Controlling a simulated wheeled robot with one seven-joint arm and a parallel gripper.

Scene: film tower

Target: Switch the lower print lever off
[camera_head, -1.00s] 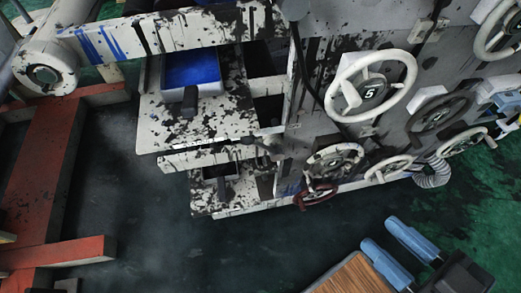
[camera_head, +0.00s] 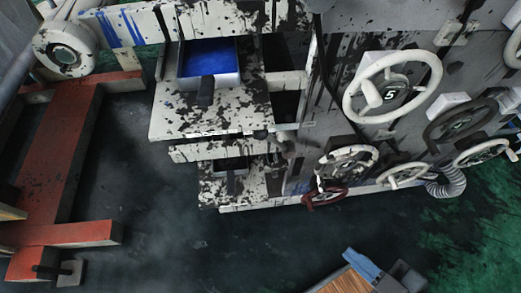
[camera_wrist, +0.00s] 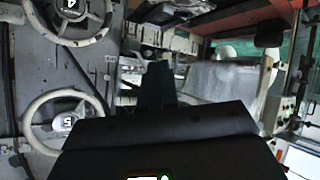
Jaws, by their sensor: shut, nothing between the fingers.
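On the paint-spattered machine in the head view, a dark lever-like handle (camera_head: 205,92) stands at the front of a blue-lined tray. A second dark handle (camera_head: 231,185) shows on the lower ledge, apparently the lower lever; its on or off position is too small to tell. My gripper (camera_wrist: 157,76) shows in the wrist view as a dark finger shape beyond the broad black wrist body. It is shut and empty, with no lever visibly touching it. I cannot make out the lower lever in the wrist view.
A red frame (camera_head: 55,160) stands at the left. A wooden-topped piece (camera_head: 347,283) is at the bottom. Dark floor (camera_head: 210,245) lies open between.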

